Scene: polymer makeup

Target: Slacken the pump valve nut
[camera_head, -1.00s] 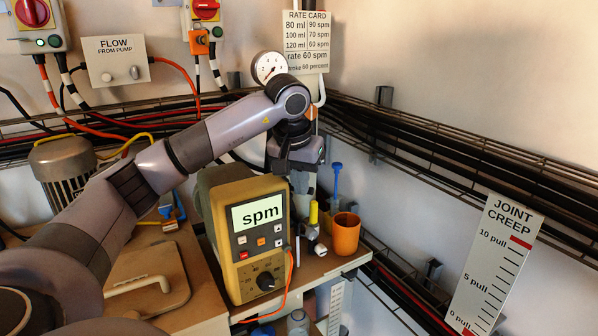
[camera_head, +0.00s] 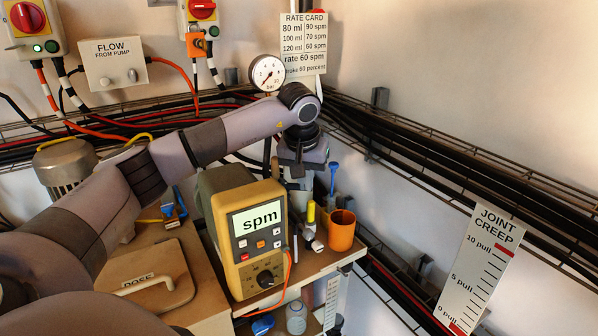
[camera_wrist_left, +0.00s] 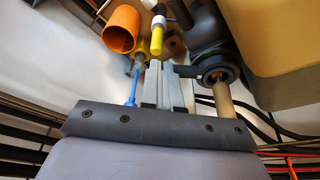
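The yellow pump (camera_head: 221,257) with the "spm" display stands on the bench. My left gripper (camera_head: 302,172) is behind its right side, pointing down; its fingertips are hard to make out there. In the left wrist view its two pale grey fingers (camera_wrist_left: 166,82) are close together. A black ring with a short dark handle (camera_wrist_left: 218,66) sits right of the fingertips, above a tan cylinder (camera_wrist_left: 224,102). The handle's end meets the fingers, but whether it is gripped cannot be told. I cannot make out the valve nut for certain. My right gripper is not in view.
An orange cup (camera_head: 342,231) and a yellow-capped piece (camera_head: 311,212) stand right of the pump, near the bench edge. A blue-topped stick (camera_head: 333,175) rises behind them. A pressure gauge (camera_head: 267,73) and cable trays (camera_head: 450,172) line the wall.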

